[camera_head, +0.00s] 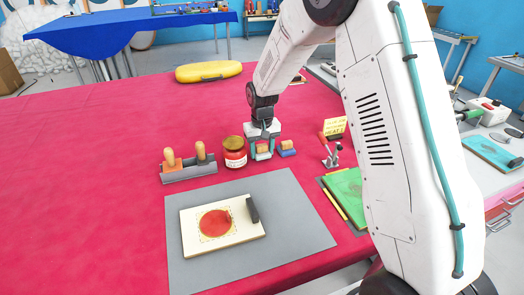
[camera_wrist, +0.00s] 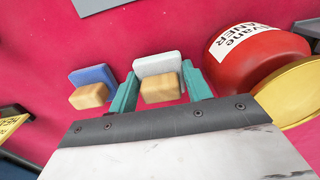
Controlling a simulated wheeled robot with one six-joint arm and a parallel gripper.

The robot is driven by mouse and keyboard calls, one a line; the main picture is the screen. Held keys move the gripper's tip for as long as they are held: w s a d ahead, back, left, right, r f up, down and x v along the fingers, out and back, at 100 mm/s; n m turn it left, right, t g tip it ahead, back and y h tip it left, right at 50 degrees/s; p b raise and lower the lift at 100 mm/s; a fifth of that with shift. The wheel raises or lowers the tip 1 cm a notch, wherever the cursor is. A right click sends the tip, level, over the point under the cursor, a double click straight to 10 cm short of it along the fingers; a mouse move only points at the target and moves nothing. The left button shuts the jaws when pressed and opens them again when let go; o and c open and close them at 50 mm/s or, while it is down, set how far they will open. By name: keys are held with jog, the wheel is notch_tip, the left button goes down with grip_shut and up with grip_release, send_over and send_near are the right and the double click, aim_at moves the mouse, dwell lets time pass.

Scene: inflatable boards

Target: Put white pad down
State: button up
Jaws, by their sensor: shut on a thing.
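The white pad (camera_wrist: 158,63) has a wooden block handle (camera_wrist: 160,89) and sits between the teal fingers of my gripper (camera_wrist: 162,88). My gripper (camera_head: 263,141) is shut on it, low over the red table, between the red jar and the blue pad. The white pad also shows small under the fingers in the head view (camera_head: 263,155). Whether its underside touches the table cannot be told. The blue pad (camera_wrist: 93,75), with a similar wooden handle, stands just left of it in the wrist view and right of it in the head view (camera_head: 287,153).
A red cleaner jar (camera_head: 235,158) with a gold lid stands close beside my gripper. A grey rack (camera_head: 189,173) with wooden-handled tools is left of it. A grey mat (camera_head: 300,235) with a cream board lies in front. The red table (camera_head: 90,170) is clear at left.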

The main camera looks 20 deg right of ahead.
aim_at(262, 146)
jog(key=shift+f, duration=0.2)
jog(key=shift+f, duration=0.1)
jog(key=shift+s+f, duration=0.25)
jog(key=shift+f, duration=0.3)
jog(key=o, duration=0.8)
jog(key=shift+c, duration=0.2)
notch_tip(262, 146, up, 13)
jog(key=shift+w+r, duration=0.2)
jog(key=s+d+r, duration=0.2)
jog(key=s+r, duration=1.1)
jog(key=s, duration=0.5)
jog(key=s+d+t, duration=0.1)
jog(key=s, duration=2)
jog(key=shift+s+f, duration=0.25)
jog(key=shift+s, duration=0.1)
